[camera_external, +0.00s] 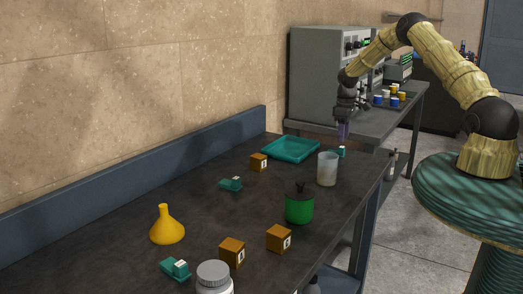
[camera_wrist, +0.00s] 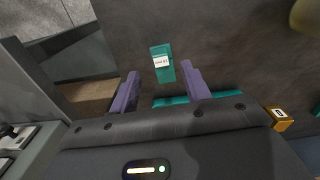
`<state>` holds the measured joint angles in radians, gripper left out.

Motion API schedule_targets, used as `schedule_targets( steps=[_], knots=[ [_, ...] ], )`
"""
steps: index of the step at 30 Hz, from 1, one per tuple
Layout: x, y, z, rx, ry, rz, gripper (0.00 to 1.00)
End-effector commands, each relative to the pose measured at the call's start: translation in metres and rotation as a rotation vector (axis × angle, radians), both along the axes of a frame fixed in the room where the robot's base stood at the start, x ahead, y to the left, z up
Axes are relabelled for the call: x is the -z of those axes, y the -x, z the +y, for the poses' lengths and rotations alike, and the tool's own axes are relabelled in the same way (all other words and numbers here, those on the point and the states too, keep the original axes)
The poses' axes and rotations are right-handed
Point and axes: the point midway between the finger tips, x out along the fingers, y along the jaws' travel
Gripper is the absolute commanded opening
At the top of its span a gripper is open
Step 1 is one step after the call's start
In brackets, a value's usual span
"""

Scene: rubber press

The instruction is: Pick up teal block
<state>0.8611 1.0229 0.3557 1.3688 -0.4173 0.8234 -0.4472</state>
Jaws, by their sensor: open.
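A teal block (camera_wrist: 162,65) with a white label lies on the dark table; in the wrist view it is just beyond and between my fingertips. The same block (camera_external: 341,152) shows small in the external view, below my gripper and beside the white cup. My gripper (camera_external: 343,131) points down above it, near the table's far right end. Its purple fingers (camera_wrist: 160,80) are apart with nothing between them. Another teal block (camera_external: 231,184) lies mid-table, and one more (camera_external: 176,268) lies at the near end.
A teal tray (camera_external: 291,149) lies behind the block, a white cup (camera_external: 327,169) near it. Orange cubes (camera_external: 278,238), a green canister (camera_external: 299,208), a yellow funnel (camera_external: 166,228) and a grey-lidded jar (camera_external: 213,275) stand nearer. A grey machine (camera_external: 318,75) stands beyond the table.

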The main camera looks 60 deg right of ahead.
Motion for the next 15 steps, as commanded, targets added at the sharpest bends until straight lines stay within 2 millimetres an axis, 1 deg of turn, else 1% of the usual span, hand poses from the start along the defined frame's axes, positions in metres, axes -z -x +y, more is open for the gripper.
schedule_targets(
  steps=[4,7,11,15],
  knots=[
    [0.002,0.000,0.001,-0.002,-0.001,0.001,0.47],
    [0.008,-0.002,0.002,-0.001,-0.002,0.001,0.47],
    [0.023,-0.005,0.003,-0.002,-0.004,0.002,0.47],
    [0.041,-0.006,0.003,-0.001,-0.002,0.001,0.47]
  ],
)
